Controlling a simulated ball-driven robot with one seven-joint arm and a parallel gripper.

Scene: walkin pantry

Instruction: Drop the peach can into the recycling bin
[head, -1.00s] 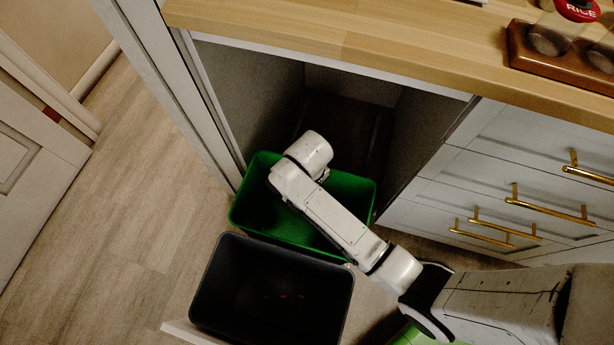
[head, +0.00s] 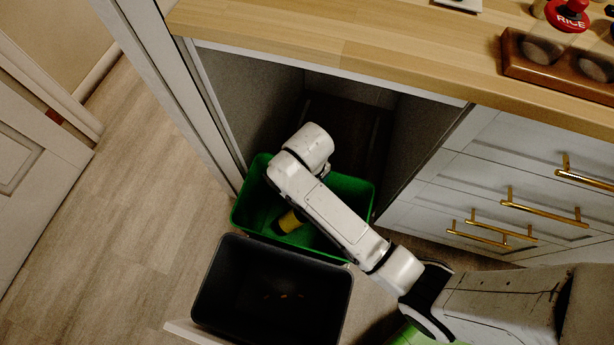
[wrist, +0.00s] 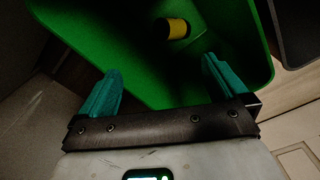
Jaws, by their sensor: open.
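The peach can (head: 288,221), yellow-orange with a dark end, lies inside the green bin (head: 352,190). It also shows in the wrist view (wrist: 177,29), lying on its side on the bin's green floor, apart from my fingers. My gripper (wrist: 161,88) is open, its two teal fingers spread with nothing between them, above the green bin. In the head view my arm hides the gripper and part of the bin. No recycling mark is readable on the bin.
A black bin (head: 222,285) stands in front of the green bin, with small orange-brown bits at its bottom. The open cabinet lies behind the bins. Drawers with brass handles (head: 543,211) are at right. A wooden counter (head: 330,45) holds a rice jar (head: 568,18) on a rack.

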